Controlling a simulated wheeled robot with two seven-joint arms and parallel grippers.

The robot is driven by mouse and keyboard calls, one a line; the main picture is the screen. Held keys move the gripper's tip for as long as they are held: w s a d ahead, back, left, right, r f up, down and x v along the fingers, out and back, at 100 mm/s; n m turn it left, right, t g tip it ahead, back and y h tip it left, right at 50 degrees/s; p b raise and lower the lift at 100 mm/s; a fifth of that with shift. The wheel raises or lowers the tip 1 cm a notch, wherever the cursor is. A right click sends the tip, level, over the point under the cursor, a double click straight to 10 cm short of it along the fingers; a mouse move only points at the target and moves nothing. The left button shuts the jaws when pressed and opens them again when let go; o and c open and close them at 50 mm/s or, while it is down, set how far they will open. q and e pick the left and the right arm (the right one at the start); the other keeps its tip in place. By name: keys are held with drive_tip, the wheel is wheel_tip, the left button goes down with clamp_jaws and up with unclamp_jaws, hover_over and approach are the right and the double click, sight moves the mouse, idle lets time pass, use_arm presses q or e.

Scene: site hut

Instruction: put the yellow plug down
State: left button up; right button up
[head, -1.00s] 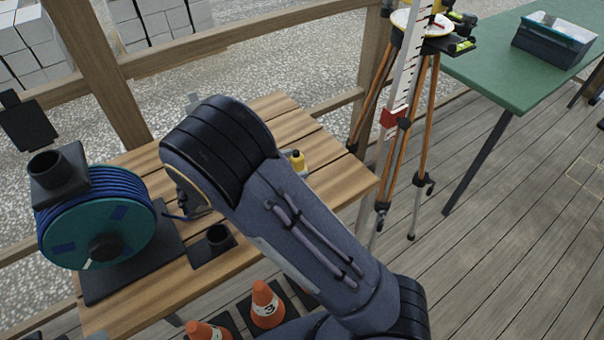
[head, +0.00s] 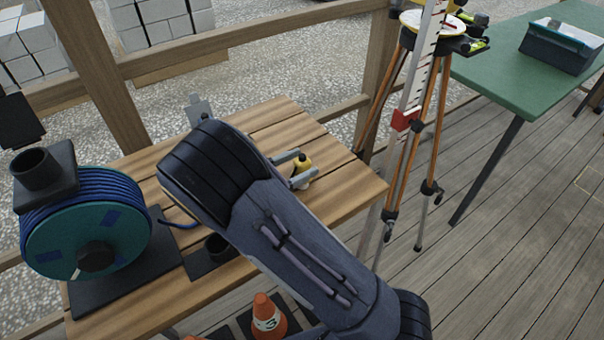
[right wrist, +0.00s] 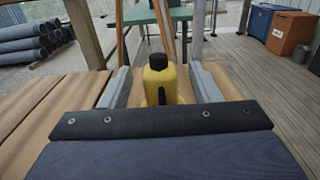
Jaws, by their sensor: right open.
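The yellow plug (head: 303,165) is upright on the wooden bench near its right end. In the right wrist view the yellow plug (right wrist: 160,82) has a black top, and its lower part is hidden behind my gripper's body. My right gripper (head: 297,168) is open, with one finger on each side of the plug. The right wrist view shows gaps between the plug and both fingers of this gripper (right wrist: 163,84). My left gripper is not in view.
Orange cones (head: 267,315) are below the front edge. A tripod (head: 433,130) and green table (head: 510,75) stand right. Bare planks (head: 345,185) lie right of the plug.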

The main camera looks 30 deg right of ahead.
sight(308, 159)
drive_tip(key=d, duration=0.3)
drive_tip(key=shift+w+d, duration=0.1)
clamp_jaws()
drive_tip(key=shift+r, duration=0.15)
